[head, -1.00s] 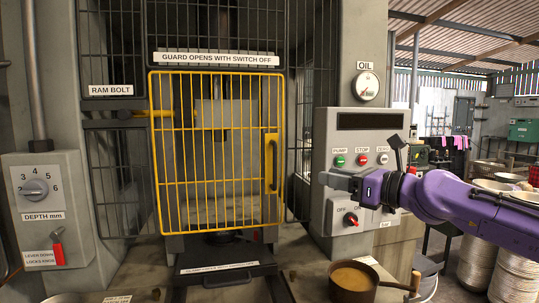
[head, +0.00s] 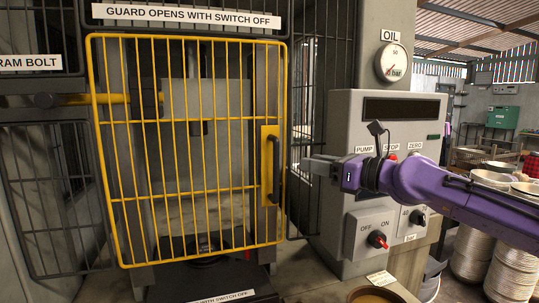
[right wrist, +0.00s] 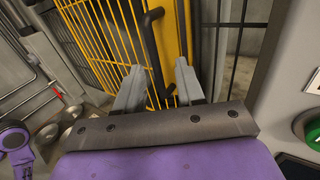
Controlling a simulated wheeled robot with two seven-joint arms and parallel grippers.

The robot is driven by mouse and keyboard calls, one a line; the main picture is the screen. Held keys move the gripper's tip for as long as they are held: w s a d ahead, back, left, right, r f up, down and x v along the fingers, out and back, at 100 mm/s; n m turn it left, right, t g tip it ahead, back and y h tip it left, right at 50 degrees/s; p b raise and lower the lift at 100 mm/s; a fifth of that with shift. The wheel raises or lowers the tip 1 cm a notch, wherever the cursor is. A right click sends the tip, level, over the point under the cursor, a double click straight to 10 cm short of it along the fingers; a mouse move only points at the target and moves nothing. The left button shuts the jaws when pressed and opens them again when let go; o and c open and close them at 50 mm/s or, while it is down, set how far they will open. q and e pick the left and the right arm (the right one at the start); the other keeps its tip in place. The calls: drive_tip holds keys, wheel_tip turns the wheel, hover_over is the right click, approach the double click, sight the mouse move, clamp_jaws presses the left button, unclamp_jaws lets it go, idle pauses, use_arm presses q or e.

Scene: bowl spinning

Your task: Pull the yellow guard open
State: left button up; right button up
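The yellow guard (head: 185,150) is a barred gate across the front of the press in the head view. It looks shut. Its black upright handle (head: 274,168) sits on a yellow plate at the guard's right edge. The handle also shows in the right wrist view (right wrist: 153,50). My right gripper (head: 306,165) is just right of the handle, pointing left at it. In the right wrist view my right gripper (right wrist: 158,82) has its fingers apart, with the handle ahead of the gap between them. I cannot see contact.
A grey control panel (head: 350,200) with a red OFF/ON switch (head: 377,239) stands right of the guard, behind my right arm. An oil gauge (head: 394,62) is above it. A black tray (head: 215,280) lies below the guard. A bowl of brown liquid (head: 372,296) is at the bottom edge.

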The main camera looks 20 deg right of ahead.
drive_tip(key=a+p+x, duration=0.1)
drive_tip(key=p+x, duration=0.1)
drive_tip(key=x, duration=0.8)
drive_tip(key=shift+s+a, duration=0.2)
drive_tip(key=shift+s, duration=0.05)
drive_tip(key=shift+r, duration=0.15)
drive_tip(key=shift+c, duration=1)
drive_tip(key=shift+w, duration=0.1)
clamp_jaws()
